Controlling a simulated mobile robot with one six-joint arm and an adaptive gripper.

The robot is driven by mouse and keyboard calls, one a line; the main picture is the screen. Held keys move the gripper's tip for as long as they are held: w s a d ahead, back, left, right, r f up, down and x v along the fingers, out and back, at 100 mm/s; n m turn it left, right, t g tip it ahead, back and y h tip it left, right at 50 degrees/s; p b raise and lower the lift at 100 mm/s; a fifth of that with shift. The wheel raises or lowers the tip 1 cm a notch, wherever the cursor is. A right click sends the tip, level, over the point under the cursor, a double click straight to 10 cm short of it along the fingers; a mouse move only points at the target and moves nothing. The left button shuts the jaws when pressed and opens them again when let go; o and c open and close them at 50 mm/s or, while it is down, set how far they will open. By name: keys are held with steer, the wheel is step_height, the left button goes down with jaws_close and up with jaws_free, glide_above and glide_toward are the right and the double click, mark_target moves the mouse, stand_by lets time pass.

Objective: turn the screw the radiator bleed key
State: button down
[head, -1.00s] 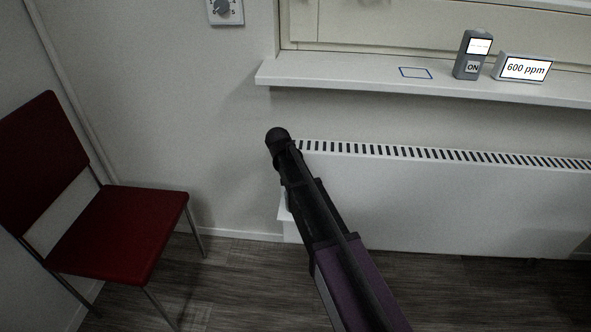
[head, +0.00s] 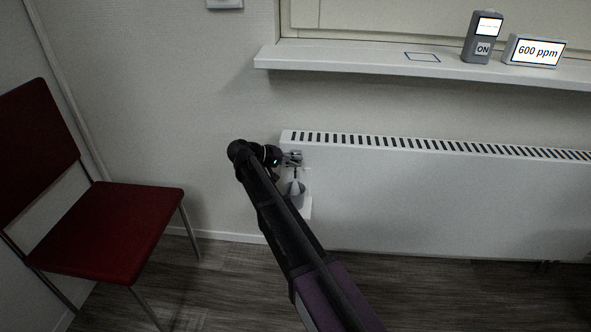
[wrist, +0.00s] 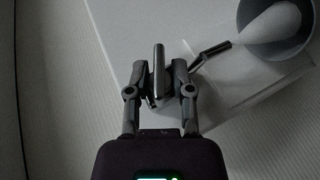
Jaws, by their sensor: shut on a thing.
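My gripper (head: 290,157) is at the upper left end of the white radiator (head: 420,205). In the wrist view its two fingers (wrist: 160,78) are shut on a slim metallic piece, the bleed key (wrist: 159,58), which stands between them. The screw itself is hidden behind the key and fingers. A dark bent spout (wrist: 213,52) beside the right finger points towards a grey cup (wrist: 293,49) with a white cone shape in it. The cup (head: 299,201) also shows in the head view, just below my gripper, partly behind my arm.
A white sill (head: 350,57) runs above the radiator, bearing a grey "ON" device (head: 482,38), a "600 ppm" display (head: 535,51) and a blue outlined rectangle (head: 422,57). A red chair (head: 110,225) stands at left. The wall between chair and radiator is clear.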

steer(key=h+b, duration=0.1)
steer(key=b, duration=0.1)
steer(key=n+h+b, duration=0.1)
steer(key=h+b, duration=0.1)
steer(key=shift+f+t+b, duration=0.35)
steer(key=shift+t+b, duration=0.05)
steer(key=shift+r+n+h+b, duration=0.15)
steer(key=shift+n+h+b, duration=0.15)
steer(key=shift+h+b, duration=0.55)
steer(key=shift+r, duration=0.1)
steer(key=c, duration=0.7)
jaws_free()
steer(key=shift+c, duration=0.2)
steer(key=shift+t, duration=0.3)
steer(key=v, duration=1.2)
steer(key=shift+r, duration=0.15)
